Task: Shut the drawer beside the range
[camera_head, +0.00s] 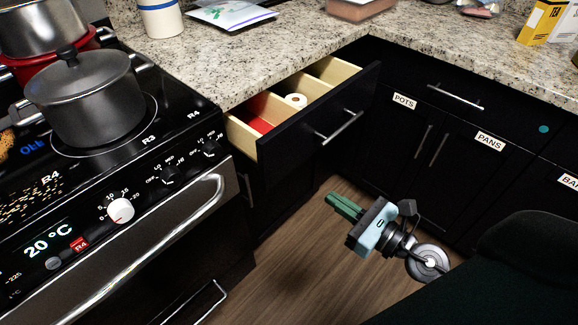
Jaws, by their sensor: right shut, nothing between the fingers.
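The drawer (310,122) beside the range is pulled open. It has a black front with a silver bar handle (339,127) and pale wooden walls inside. A red item (264,117) and a white roll (296,101) lie in its compartments. The range (180,150) stands to its left. My right gripper (345,206) is shut and empty, with green fingers pointing left. In the picture it is below the drawer front and apart from it, over the wooden floor. My left gripper is not in view.
A dark lidded pot (85,98) sits on the cooktop, with a red pot (50,65) behind it. Granite counters (240,55) run above the drawer and along the back. Closed cabinets labelled POTS (403,101) and PANS (489,142) stand at right. The floor (320,265) is clear.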

